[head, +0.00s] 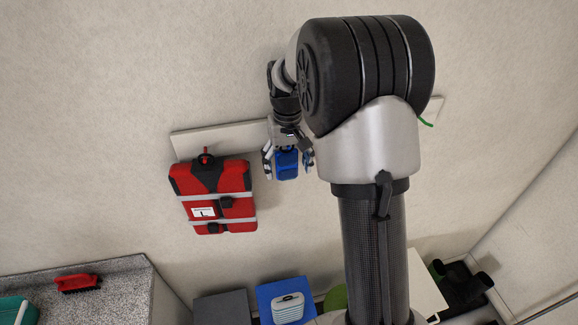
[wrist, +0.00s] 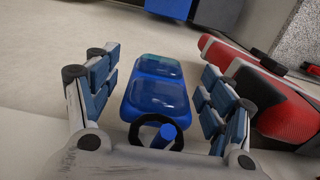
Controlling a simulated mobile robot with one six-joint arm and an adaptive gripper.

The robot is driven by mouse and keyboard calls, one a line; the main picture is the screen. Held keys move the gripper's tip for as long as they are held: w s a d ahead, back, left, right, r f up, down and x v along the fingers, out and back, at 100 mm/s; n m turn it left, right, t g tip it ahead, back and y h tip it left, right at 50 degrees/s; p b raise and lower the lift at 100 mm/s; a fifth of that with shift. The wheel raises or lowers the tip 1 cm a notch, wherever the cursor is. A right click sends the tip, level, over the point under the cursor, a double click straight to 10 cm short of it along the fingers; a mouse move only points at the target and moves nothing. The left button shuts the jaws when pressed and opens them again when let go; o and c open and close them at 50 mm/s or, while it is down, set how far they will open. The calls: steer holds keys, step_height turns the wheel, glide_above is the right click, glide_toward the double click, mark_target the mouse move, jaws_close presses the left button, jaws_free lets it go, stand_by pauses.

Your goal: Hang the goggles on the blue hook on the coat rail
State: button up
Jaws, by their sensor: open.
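The blue goggles (head: 287,167) hang lens-side down at the white coat rail (head: 235,135). In the wrist view the goggles (wrist: 155,95) have a black ring (wrist: 139,128) at their near end. The blue hook (wrist: 168,132) pokes up through this ring, so the ring appears to be around the hook. My gripper (head: 288,160) is open, with one finger on each side of the goggles. The wrist view shows gaps between both fingers of my gripper (wrist: 157,78) and the goggles. The hook's base is hidden.
A green hook (head: 426,122) shows farther right. Below are a grey counter with a red brush (head: 77,283), a blue mat with a striped box (head: 288,307), and black shoes (head: 463,287).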

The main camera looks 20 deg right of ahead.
steer(key=r, duration=0.5)
steer(key=w+r, duration=0.1)
steer(key=r, duration=0.1)
steer(key=shift+w+d+r, duration=0.1)
steer(key=shift+r, duration=0.3)
steer(key=r, duration=0.2)
steer(key=s+r, duration=0.1)
steer(key=shift+s+r, duration=0.15)
steer(key=shift+r, duration=0.5)
steer(key=s+a+f+n+t+b, duration=0.1)
steer(key=s+a+f+b, duration=0.4)
steer(key=s+f+b, duration=0.8)
steer(key=s+a+f+n+t+b, duration=0.1)
steer(key=s+a+f+t+b, duration=0.2)
steer(key=s+f+b, duration=1)
step_height(320, 180, down, 2)
steer(key=shift+a+f+t+b, duration=0.1)
steer(key=shift+a+t+b, duration=0.3)
steer(key=shift+a+b, duration=0.75)
stand_by(2.1)
